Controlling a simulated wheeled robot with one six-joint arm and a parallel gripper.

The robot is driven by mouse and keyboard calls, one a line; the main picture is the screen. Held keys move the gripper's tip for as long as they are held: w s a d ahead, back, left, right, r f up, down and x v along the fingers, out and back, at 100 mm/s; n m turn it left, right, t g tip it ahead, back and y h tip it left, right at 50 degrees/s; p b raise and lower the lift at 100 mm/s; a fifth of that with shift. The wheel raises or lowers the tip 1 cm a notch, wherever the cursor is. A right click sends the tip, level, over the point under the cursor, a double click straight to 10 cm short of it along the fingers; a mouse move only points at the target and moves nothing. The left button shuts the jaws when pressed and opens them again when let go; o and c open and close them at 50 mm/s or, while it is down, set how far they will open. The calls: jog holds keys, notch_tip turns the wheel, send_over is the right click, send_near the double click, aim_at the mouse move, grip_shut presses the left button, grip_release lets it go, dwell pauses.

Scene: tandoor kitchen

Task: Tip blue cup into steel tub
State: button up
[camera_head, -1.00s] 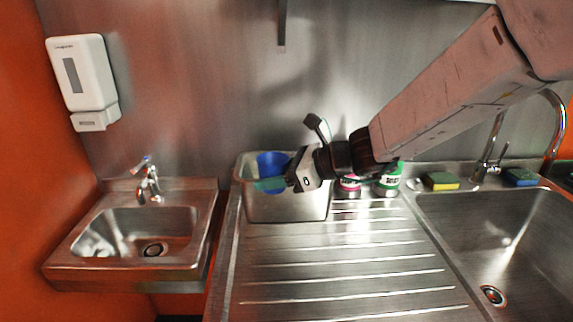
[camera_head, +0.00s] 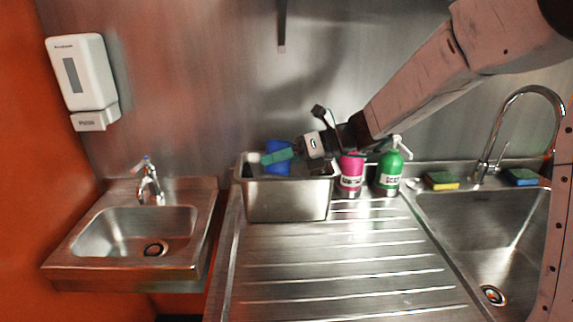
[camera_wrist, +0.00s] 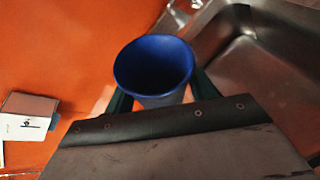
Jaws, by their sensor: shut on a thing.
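The blue cup (camera_head: 284,147) is held at the steel tub's opening, with the green finger across its front in the head view. The wrist view looks into the open mouth of the cup (camera_wrist: 153,66); its dark blue inside shows no clear contents. My gripper (camera_head: 274,157) is shut on the cup, with green fingers on both sides of it in the wrist view (camera_wrist: 155,95). The steel tub (camera_head: 287,201) stands at the drainboard's back left. Its inside is mostly hidden by its front wall. The cup's exact tilt is hard to tell.
A pink bottle (camera_head: 350,176) and a green pump bottle (camera_head: 389,174) stand right of the tub, below my arm. Two sponges (camera_head: 441,181) (camera_head: 520,177) lie behind the large sink (camera_head: 480,235). A small hand sink (camera_head: 140,232) is at left. The ribbed drainboard (camera_head: 335,268) is clear in front.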

aim_at(281, 148)
jog(key=shift+w+r+m+g+y, duration=0.2)
jog(key=shift+r+m+g+y, duration=0.2)
jog(key=shift+r+m+g, duration=0.6)
jog(key=shift+f+m, duration=0.5)
jog(key=shift+m, duration=0.1)
jog(key=shift+f+m, duration=0.15)
jog(key=shift+m, duration=0.15)
jog(key=shift+w+r+y, duration=0.1)
jog(key=shift+r+y, duration=0.1)
jog(key=shift+y, duration=0.2)
jog(key=shift+w+d+r+m, duration=0.1)
jog(key=shift+w+r+m, duration=0.1)
jog(key=shift+m, duration=0.4)
jog(key=shift+w+d+r+m+g+y, duration=0.15)
jog(key=shift+w+m+g+y, duration=0.1)
jog(key=shift+w+m, duration=0.15)
jog(key=shift+w+d+r+m+g+y, duration=0.1)
jog(key=shift+w+m+g+y, duration=0.05)
jog(key=shift+w+m+g, duration=0.15)
jog(key=shift+a, duration=0.1)
jog(key=shift+s+f, duration=0.15)
jog(key=shift+f+m, duration=0.1)
jog(key=shift+m, duration=0.3)
